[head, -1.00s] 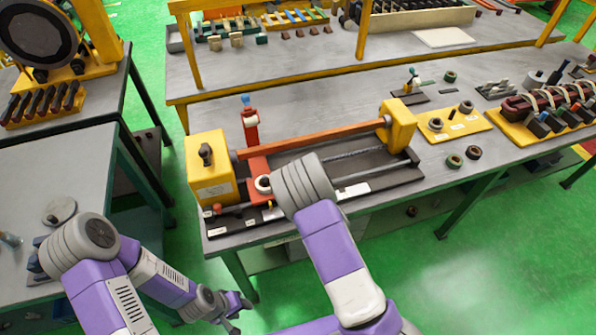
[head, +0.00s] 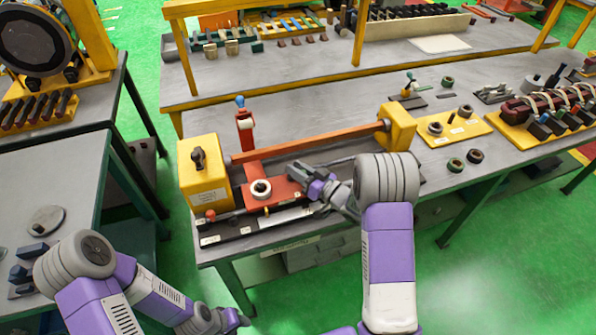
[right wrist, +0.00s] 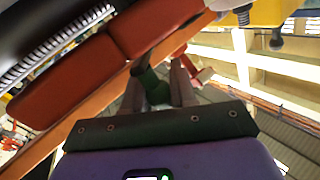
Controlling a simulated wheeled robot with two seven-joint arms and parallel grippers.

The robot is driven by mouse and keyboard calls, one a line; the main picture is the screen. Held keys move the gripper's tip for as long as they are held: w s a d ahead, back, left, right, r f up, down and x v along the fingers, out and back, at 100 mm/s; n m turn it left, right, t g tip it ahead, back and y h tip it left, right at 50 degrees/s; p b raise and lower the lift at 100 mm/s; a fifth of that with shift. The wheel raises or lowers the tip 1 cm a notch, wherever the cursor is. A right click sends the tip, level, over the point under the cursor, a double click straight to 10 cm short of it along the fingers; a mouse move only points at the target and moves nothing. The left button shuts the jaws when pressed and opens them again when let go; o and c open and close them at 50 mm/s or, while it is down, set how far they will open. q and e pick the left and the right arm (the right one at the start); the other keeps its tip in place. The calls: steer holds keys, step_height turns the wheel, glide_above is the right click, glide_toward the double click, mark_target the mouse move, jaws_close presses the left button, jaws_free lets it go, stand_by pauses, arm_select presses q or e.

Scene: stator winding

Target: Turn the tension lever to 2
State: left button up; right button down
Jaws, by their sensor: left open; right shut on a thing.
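The winding machine has a yellow left housing (head: 207,190), a long orange bar (head: 305,140) and a red carriage (head: 252,170) with a ringed eyelet (head: 261,188). My right gripper (head: 296,173) is low over the right part of the red carriage. In the right wrist view its fingers (right wrist: 158,88) are shut on a dark green handle (right wrist: 152,86), which I take for the tension lever. Any number marks by it are too small or hidden. My left gripper (head: 243,320) is open and empty, low at the bottom of the head view, away from the machine.
A red post with a blue top (head: 243,120) rises behind the carriage. The yellow right housing (head: 398,127) stands near my right forearm. A yellow plate with rings (head: 455,128) lies further right. The grey bench top behind the bar is mostly clear.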

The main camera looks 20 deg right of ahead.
steer(key=c, duration=0.9)
jaws_free()
steer(key=v, duration=0.7)
steer(key=shift+s+d, duration=0.1)
steer(key=shift+s, duration=0.15)
steer(key=shift+f, duration=0.1)
